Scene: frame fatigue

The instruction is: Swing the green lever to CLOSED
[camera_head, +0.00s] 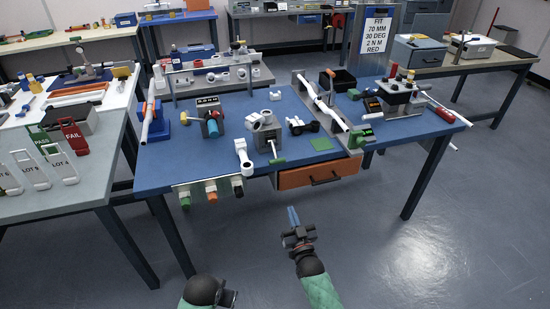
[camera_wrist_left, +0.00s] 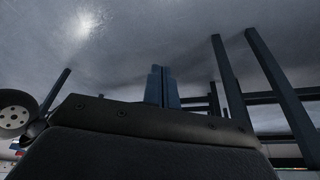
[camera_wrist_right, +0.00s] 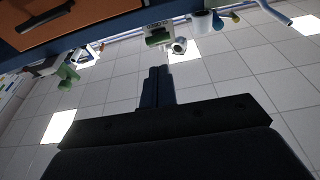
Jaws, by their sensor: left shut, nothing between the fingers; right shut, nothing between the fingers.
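A green block with a labelled face (camera_head: 361,138) sits further right at the bench's front. I cannot tell for sure which green part is the lever. In the right wrist view a green part (camera_wrist_right: 68,75) and a green labelled block (camera_wrist_right: 158,38) show near the bench edge. My right gripper (camera_head: 293,215) is shut and empty, before and below the bench. My left gripper (camera_wrist_left: 162,86) is shut and empty, low over the floor.
The blue bench (camera_head: 200,171) has an orange drawer (camera_head: 318,175) under its front edge. A side table (camera_head: 85,195) stands left. The floor before the bench is clear.

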